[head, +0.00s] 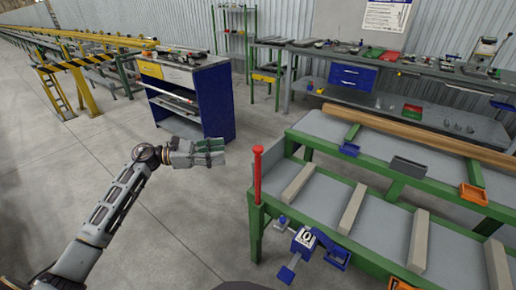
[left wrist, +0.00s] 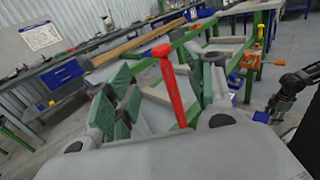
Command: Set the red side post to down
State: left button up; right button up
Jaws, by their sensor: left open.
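The red side post (head: 257,175) stands upright at the near left corner of the green-framed runout table (head: 256,222), with a round knob on top. In the left wrist view the red post (left wrist: 172,86) shows between my open fingers, slightly tilted in the picture. My left gripper (head: 222,153) is open and empty, to the left of the post and apart from it in the head view. Its green-padded fingers (left wrist: 118,98) point toward the post. A dark arm end at the right of the left wrist view (left wrist: 285,95) seems to be my right one; its jaws are unclear.
Grey slats (head: 352,208) cross the runout table. A blue clamp-like device (head: 303,240) sits on its front edge. A blue cabinet (head: 213,100) stands behind my left gripper.

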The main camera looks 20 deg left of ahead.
aim_at(258, 148)
pick_arm(q)
jog(key=x, duration=1.1)
jog(key=shift+w+d+p, duration=0.15)
jog(key=shift+d+p, duration=0.2)
jog(key=shift+x, duration=0.9)
pick_arm(e)
jog(key=shift+s+d+f, duration=0.1)
jog(key=shift+d+f, duration=0.25)
jog(key=shift+f, duration=0.5)
jog(key=shift+s, duration=0.15)
pick_arm(q)
jog(key=shift+c, duration=1)
grip_shut()
pick_arm(e)
jog(key=shift+s+f, duration=0.15)
jog(key=shift+s, duration=0.15)
